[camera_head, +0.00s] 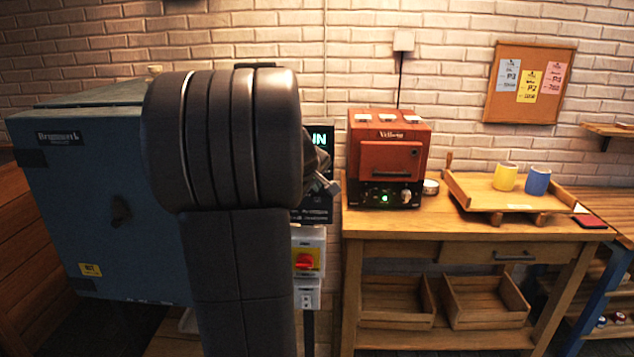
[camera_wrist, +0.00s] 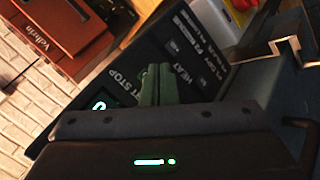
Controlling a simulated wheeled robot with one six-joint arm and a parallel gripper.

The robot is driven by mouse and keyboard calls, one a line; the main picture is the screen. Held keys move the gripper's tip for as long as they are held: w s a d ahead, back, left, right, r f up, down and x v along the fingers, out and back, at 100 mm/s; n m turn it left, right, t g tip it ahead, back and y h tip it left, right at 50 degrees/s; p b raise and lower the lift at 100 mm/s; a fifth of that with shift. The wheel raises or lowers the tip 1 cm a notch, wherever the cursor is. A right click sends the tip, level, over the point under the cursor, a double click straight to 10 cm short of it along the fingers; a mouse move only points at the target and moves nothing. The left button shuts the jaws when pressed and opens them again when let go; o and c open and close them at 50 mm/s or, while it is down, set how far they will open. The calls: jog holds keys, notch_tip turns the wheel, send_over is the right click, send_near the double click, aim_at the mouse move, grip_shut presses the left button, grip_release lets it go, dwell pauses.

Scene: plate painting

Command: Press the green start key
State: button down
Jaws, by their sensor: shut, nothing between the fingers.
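The dark control panel (camera_wrist: 185,55) fills the middle of the wrist view, with white labels reading "STOP", "HEAT" and programme names. My gripper (camera_wrist: 157,70) is shut and empty, its fingertips over the panel close to the "STOP" lettering. I cannot tell whether the tips touch the panel. The green start key cannot be made out; the fingers and gripper body cover part of the panel. In the head view the panel (camera_head: 317,207) shows only in part behind my arm, below a display (camera_head: 320,139) with green letters.
The panel stands beside a large blue-grey kiln (camera_head: 85,200). A red switch (camera_head: 306,262) sits below it. To the right, a wooden table (camera_head: 480,232) carries a small red oven (camera_head: 388,135) and a tray (camera_head: 468,192) with a yellow mug (camera_head: 505,177) and blue mug (camera_head: 537,181).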

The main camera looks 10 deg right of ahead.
jog(key=s+b, duration=0.1)
jog(key=s, duration=0.1)
jog(key=s+a, duration=0.1)
jog(key=s, duration=0.1)
jog(key=shift+s+a+b, duration=0.2)
jog(key=shift+s+b, duration=0.15)
jog(key=shift+s, duration=0.05)
jog(key=shift+w, duration=0.1)
dwell(0.5)
jog(key=s, duration=0.2)
jog(key=s+a, duration=0.1)
jog(key=s, duration=0.1)
jog(key=shift+b, duration=0.35)
jog(key=shift+w, duration=0.15)
